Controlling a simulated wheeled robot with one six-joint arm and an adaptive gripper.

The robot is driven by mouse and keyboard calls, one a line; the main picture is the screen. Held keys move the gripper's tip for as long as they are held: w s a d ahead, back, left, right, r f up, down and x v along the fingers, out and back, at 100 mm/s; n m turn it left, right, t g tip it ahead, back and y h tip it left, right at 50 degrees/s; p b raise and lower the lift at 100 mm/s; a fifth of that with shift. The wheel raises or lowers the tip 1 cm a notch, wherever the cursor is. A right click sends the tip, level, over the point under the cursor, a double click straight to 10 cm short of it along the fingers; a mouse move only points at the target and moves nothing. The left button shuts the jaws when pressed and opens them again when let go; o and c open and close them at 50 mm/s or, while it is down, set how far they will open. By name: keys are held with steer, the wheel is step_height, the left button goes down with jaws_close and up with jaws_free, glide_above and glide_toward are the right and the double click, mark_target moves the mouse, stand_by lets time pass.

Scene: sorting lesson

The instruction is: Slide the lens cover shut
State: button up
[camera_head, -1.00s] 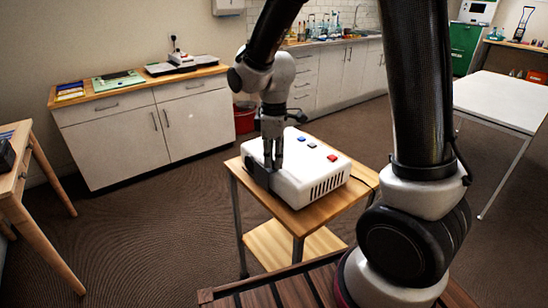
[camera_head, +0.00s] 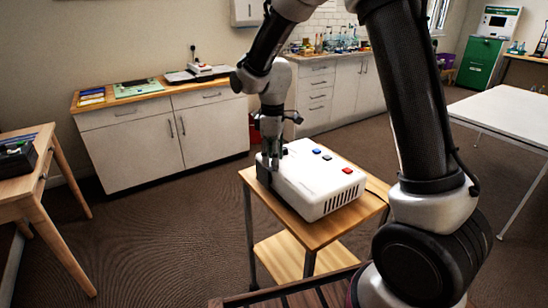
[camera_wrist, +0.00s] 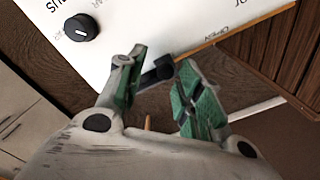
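The white projector (camera_head: 318,182) stands on a small wooden table, with blue and red buttons on top. A dark lens cover (camera_head: 264,176) shows at its left end, partly behind my gripper. My gripper (camera_head: 273,158) points down at that end. In the wrist view, my gripper (camera_wrist: 163,90) has its two green-padded fingers apart. A black knob (camera_wrist: 81,28) and partly cut-off lettering, including "OPEN", show on the white top.
The small table (camera_head: 352,215) has bare wood in front of the projector. A wooden desk (camera_head: 30,195) stands at the left, a white cabinet (camera_head: 140,155) behind, and a white table (camera_head: 505,115) at the right. Brown floor lies open between them.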

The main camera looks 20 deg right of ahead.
step_height(320, 180, up, 12)
stand_by(0.7)
steer(key=s+d+r+m+t, duration=0.2)
steer(key=s+d+m, duration=0.4)
steer(key=s, duration=0.7)
steer(key=s+d+r+m+t, duration=0.2)
steer(key=s+d+r+m, duration=0.2)
steer(key=s+d, duration=0.7)
steer(key=s+m, duration=0.2)
steer(key=shift+s+d+m, duration=0.25)
steer(key=shift+s+m, duration=0.05)
steer(key=shift+s, duration=0.05)
